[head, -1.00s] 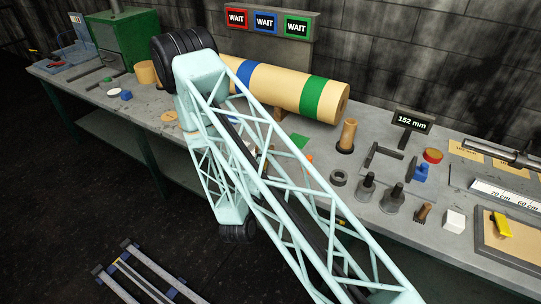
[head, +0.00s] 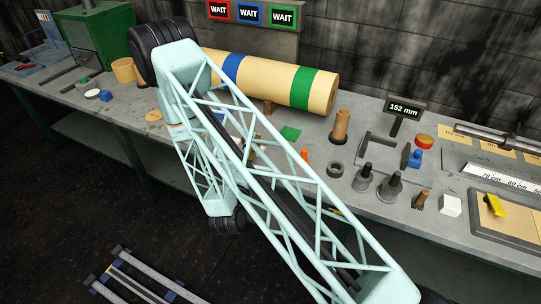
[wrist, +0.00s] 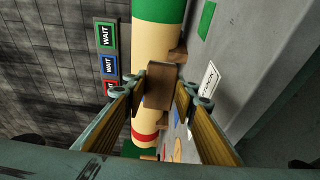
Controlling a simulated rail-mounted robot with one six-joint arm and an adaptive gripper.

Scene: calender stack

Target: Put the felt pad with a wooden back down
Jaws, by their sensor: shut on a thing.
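The felt pad with a wooden back (wrist: 161,86) shows in the wrist view as a brown block between my fingertips. My gripper (wrist: 162,84) is shut on it, one yellow-brown finger at each side. The pad appears in front of the big tan roll (wrist: 152,42); whether it touches the roll I cannot tell. Its felt face is not clearly seen. In the head view my pale lattice arm hides the gripper and the pad. The same roll, with blue and green bands, lies behind my arm in the head view (head: 265,82).
The grey bench (head: 310,190) carries a green square (head: 291,133), a wooden peg (head: 340,125), a dark ring (head: 335,169), dark weights (head: 388,187) and a white cube (head: 451,205). A 152 mm sign (head: 403,107) stands behind. Three WAIT signs (head: 250,14) are above the roll.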

